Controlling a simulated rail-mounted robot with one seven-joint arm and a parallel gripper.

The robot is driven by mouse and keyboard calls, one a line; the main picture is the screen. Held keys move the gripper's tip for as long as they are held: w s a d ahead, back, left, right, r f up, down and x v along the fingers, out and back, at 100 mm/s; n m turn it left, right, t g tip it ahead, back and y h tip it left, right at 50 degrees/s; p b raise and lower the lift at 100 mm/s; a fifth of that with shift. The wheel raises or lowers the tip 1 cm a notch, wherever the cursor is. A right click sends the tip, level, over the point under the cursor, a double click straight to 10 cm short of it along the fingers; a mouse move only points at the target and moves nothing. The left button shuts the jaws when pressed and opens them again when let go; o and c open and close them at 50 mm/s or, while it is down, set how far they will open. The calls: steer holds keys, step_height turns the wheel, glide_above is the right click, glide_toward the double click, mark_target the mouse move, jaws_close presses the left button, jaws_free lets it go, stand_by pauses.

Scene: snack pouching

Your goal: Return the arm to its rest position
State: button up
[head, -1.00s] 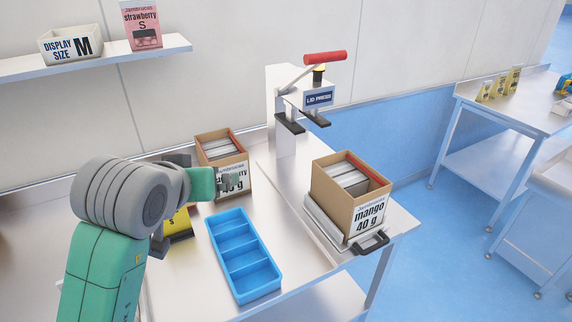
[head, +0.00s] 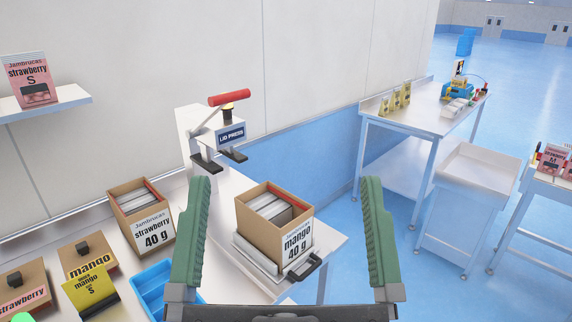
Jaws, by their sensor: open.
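My gripper (head: 283,200) is in the lower middle of the head view, close to the camera. Its two green fingers stand upright and wide apart, with nothing between them at the tips. Beyond the fingers, the mango 40 g box (head: 246,221) shows in the gap, standing on a pale tray with a black handle at the bench's right end. My gripper's dark base crosses the bottom edge of the picture. The rest of my arm is mostly out of view.
The lid press (head: 232,137) with its red handle stands at the back. A strawberry 40 g box (head: 150,225), a yellow mango pouch (head: 92,291) and a blue divided tray (head: 155,283) are on the left. A side table (head: 425,108) stands across open blue floor.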

step_height(320, 180, up, 29)
steer(key=p, duration=2.7)
steer(key=shift+a, duration=0.1)
